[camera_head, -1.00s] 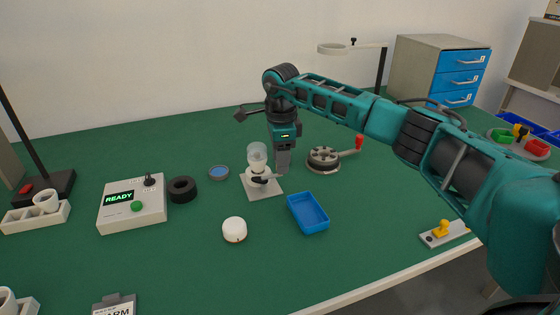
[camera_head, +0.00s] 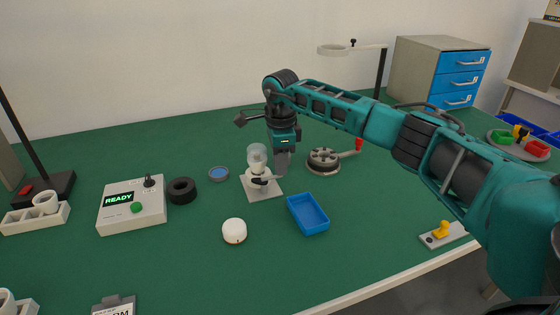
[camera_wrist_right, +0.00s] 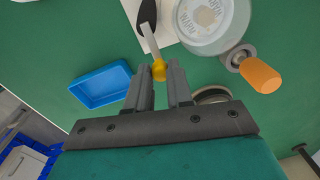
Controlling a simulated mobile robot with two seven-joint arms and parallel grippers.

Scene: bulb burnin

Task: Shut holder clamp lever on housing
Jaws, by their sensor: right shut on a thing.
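The bulb holder stands on a pale square base plate (camera_head: 264,190) in mid-table, with a clear glass dome (camera_head: 256,153) above a white housing (camera_head: 259,171). In the right wrist view the dome (camera_wrist_right: 214,22) shows from above. The clamp lever (camera_wrist_right: 151,38) is a thin metal bar ending in a yellow knob (camera_wrist_right: 159,71). My right gripper (camera_wrist_right: 162,72) is shut on the knob end, its fingers pointing down beside the holder; in the head view it (camera_head: 281,176) stands at the holder's right. The lever is largely hidden there. My left gripper is out of view.
A blue tray (camera_head: 308,214) lies in front of the holder to the right, a white round cap (camera_head: 234,231) in front. A round device with a red-handled crank (camera_head: 323,159) stands at right. A black ring (camera_head: 182,190) and READY box (camera_head: 132,205) are left.

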